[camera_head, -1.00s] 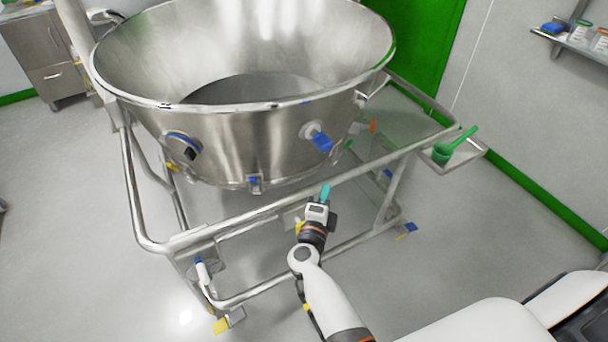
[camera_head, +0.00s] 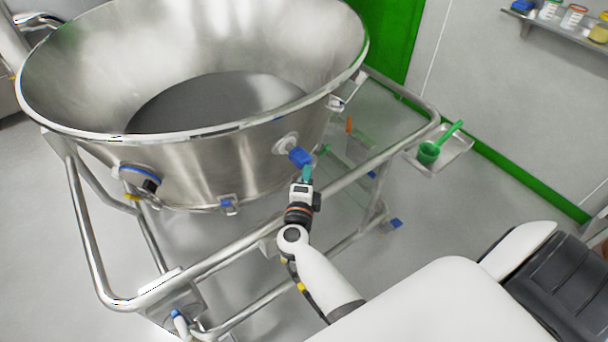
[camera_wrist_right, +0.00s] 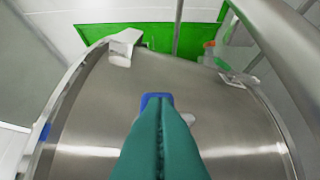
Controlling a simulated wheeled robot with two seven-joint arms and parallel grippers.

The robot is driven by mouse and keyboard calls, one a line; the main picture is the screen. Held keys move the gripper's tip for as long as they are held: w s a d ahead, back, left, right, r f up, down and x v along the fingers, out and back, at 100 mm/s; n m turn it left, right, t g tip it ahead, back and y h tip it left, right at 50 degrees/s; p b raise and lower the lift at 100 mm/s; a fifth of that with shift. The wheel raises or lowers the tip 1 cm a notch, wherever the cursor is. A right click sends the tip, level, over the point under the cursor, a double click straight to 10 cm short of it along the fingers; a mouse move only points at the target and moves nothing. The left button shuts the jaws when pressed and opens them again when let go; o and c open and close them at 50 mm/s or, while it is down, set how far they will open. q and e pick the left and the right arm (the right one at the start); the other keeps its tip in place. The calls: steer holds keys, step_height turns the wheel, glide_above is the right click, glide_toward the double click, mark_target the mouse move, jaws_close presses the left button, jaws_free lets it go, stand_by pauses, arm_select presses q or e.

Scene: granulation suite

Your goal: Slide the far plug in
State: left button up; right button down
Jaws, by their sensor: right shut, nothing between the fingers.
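A blue plug (camera_head: 300,157) sticks out of a pale round port on the right side of the steel bowl (camera_head: 190,165). A second port with a blue ring and dark centre (camera_head: 140,178) is on the bowl's left side. My right gripper (camera_head: 307,173) is shut and empty, its teal fingertips right at the blue plug's outer end. In the right wrist view the shut fingers (camera_wrist_right: 160,112) cover most of the plug; only its blue upper edge (camera_wrist_right: 156,97) shows. I cannot tell whether they touch it. My left gripper is not in view.
A tubular steel frame (camera_head: 235,246) surrounds the bowl, and my right arm reaches across its front rail. A small tray (camera_head: 452,160) with a green scoop (camera_head: 430,152) hangs at the frame's right. Open floor lies to the right. A wall shelf (camera_head: 560,28) holds several jars.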

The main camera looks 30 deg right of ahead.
mark_target(299, 166)
steer(key=shift+d, duration=0.15)
steer(key=shift+s+d, duration=0.1)
steer(key=w, duration=0.3)
steer(key=shift+w, duration=0.15)
steer(key=shift+w+a+r, duration=0.15)
steer(key=shift+a, duration=0.05)
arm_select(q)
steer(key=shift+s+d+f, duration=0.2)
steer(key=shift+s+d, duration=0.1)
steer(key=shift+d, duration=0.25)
arm_select(e)
steer(key=shift+r, duration=0.15)
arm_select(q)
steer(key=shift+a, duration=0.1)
arm_select(e)
steer(key=shift+a, duration=0.1)
